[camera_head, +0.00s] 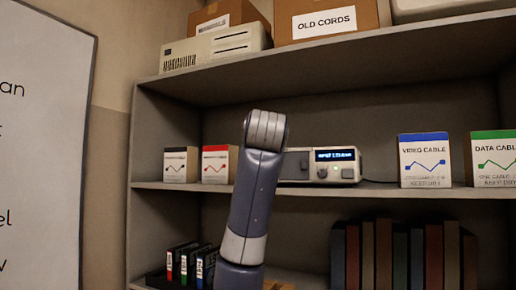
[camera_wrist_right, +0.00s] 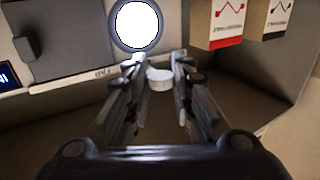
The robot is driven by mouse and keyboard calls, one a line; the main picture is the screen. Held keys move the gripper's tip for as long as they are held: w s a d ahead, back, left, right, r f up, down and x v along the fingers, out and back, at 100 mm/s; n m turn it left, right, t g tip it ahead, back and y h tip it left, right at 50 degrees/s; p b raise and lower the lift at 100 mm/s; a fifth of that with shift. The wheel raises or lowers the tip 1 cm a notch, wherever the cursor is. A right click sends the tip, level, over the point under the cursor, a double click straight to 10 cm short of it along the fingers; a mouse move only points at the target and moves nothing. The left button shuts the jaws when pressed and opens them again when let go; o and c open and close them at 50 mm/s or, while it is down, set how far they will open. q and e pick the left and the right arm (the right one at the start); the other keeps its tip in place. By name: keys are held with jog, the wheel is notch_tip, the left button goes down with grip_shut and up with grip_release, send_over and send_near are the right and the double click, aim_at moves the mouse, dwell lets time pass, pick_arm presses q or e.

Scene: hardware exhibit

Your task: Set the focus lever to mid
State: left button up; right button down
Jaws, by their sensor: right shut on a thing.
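A beige projector (camera_head: 347,168) with a lit blue display stands on the middle shelf, its left part hidden behind my arm (camera_head: 255,190). In the right wrist view, its round, glowing white lens (camera_wrist_right: 137,25) is just beyond the fingertips. My right gripper (camera_wrist_right: 158,66) is below the lens in that view, shut on a small pale, rounded piece (camera_wrist_right: 159,79) that looks like the focus lever. The fingers partly cover this piece, and no position marks can be read. The gripper itself is hidden in the head view. My left gripper is not in view.
White boxes with a red band (camera_head: 219,164) and a black band (camera_head: 181,164) stand left of my arm. Blue-banded (camera_head: 424,160) and green-banded (camera_head: 493,158) cable boxes stand to the right. The upper shelf (camera_head: 350,50) is overhead; books (camera_head: 400,256) are below.

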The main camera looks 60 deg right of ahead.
jog(key=shift+s+d+r, duration=0.1)
jog(key=shift+s+r, duration=0.05)
jog(key=shift+r, duration=0.1)
jog(key=c, duration=1.5)
grip_release()
jog(key=shift+o, duration=0.4)
jog(key=shift+s+d+f, duration=0.1)
jog(key=shift+d+f, duration=0.1)
jog(key=shift+d, duration=0.15)
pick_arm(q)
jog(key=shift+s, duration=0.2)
pick_arm(e)
jog(key=v, duration=1.2)
